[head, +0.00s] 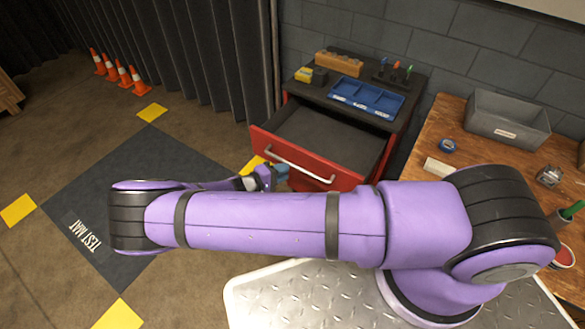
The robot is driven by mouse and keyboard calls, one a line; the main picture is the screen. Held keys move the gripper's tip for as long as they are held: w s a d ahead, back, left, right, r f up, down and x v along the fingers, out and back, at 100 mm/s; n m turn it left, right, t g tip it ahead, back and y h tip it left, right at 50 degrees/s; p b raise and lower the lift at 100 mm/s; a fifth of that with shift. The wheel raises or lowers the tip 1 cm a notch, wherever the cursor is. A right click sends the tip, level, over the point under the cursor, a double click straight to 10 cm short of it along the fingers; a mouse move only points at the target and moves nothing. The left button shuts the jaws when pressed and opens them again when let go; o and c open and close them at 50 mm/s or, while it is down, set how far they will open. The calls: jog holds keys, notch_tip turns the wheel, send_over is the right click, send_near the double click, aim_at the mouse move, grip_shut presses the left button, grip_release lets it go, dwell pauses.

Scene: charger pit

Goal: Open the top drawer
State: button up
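The red cabinet (397,92) with a dark top stands behind my arm. Its top drawer (318,172) is pulled out, and the empty dark inside shows. A pale bar handle (300,164) runs along the red drawer front. My gripper (284,173) is at the lower left of the drawer front, apart from the middle of the handle. Its fingers are small and partly hidden by my purple arm, so I cannot tell whether they are open or touch the drawer front. The lower part of the cabinet is hidden behind the arm.
A blue tray (368,98), an orange block (338,63) and screwdrivers sit on the cabinet. A wooden workbench (480,130) with a grey bin (507,124) stands at right. Orange cones (123,74) line the curtain. The floor mat (150,165) at left is clear.

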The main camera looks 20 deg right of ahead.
jog(key=shift+v, duration=2.55)
jog(key=s+d+r+m+g+y, duration=0.1)
jog(key=d+r+g+y, duration=0.2)
jog(key=r, duration=1)
jog(key=s+d+r+m+g+y, duration=0.1)
jog(key=d+r+m+y, duration=0.3)
jog(key=r, duration=0.9)
jog(key=s+d+r+n+g+y, duration=0.15)
jog(key=r+y, duration=0.35)
jog(key=r, duration=0.8)
jog(key=s+d+r+t+y, duration=0.3)
jog(key=s+d+r, duration=0.4)
jog(key=s+r, duration=0.4)
jog(key=s+d+r+t, duration=0.2)
jog(key=s+r, duration=0.4)
jog(key=s, duration=0.5)
jog(key=shift+s+d+r+t, duration=0.15)
jog(key=shift+s+r+t, duration=0.15)
jog(key=shift+t, duration=0.45)
